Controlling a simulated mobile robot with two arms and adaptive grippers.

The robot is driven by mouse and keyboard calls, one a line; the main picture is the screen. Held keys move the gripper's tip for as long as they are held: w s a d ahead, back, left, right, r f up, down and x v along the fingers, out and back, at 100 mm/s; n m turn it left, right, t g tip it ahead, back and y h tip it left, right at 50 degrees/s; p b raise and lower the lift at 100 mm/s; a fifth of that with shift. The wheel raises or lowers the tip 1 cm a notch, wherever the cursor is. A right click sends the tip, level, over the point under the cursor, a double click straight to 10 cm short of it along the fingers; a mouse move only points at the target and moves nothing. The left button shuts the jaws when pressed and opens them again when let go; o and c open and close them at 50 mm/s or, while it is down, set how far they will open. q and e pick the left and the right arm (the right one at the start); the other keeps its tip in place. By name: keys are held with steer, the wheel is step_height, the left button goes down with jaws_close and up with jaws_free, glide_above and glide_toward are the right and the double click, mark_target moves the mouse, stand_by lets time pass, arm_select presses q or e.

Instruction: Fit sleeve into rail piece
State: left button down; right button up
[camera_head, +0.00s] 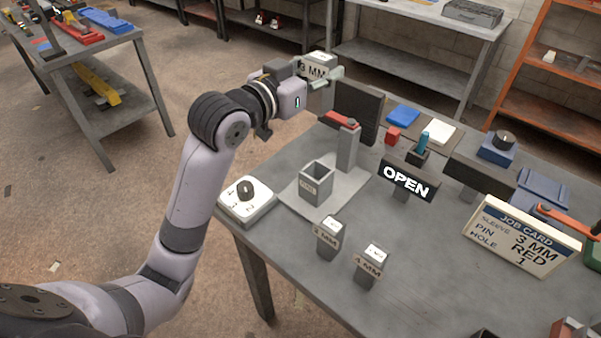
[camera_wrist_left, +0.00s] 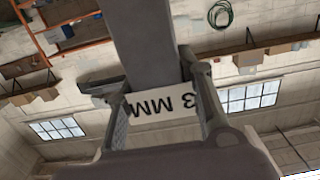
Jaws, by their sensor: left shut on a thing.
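My left gripper (camera_head: 322,78) is shut on a sleeve (camera_head: 317,65) marked 3 MM and holds it in the air beyond the bench's far left edge. In the left wrist view the sleeve's label (camera_wrist_left: 165,101) shows between the two fingers, with a dark grey bar (camera_wrist_left: 146,45) above it. A grey, open-topped square rail piece (camera_head: 316,184) stands on a flat plate (camera_head: 296,203), below and apart from the held sleeve. Its small label is too faint to read. My right gripper is not in view.
Two other labelled blocks (camera_head: 329,238) (camera_head: 370,266) stand at the front; the nearer one reads 4 MM. A post with a red lever (camera_head: 343,121) rises behind the rail piece. An OPEN sign (camera_head: 406,181), dial box (camera_head: 246,203) and job card (camera_head: 522,236) stand around.

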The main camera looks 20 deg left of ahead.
mark_target(315, 113)
arm_select(q)
steer(key=f, duration=0.7)
steer(key=shift+s+d+f, duration=0.2)
steer(key=shift+d+f, duration=0.1)
steer(key=shift+d, duration=0.05)
step_height(315, 113, down, 12)
steer(key=shift+a, duration=0.15)
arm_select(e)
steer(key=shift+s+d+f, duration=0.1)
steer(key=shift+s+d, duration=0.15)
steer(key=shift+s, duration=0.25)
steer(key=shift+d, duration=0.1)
arm_select(q)
steer(key=shift+f+b, duration=0.3)
steer(key=shift+f, duration=0.25)
steer(key=c, duration=1.1)
jaws_free()
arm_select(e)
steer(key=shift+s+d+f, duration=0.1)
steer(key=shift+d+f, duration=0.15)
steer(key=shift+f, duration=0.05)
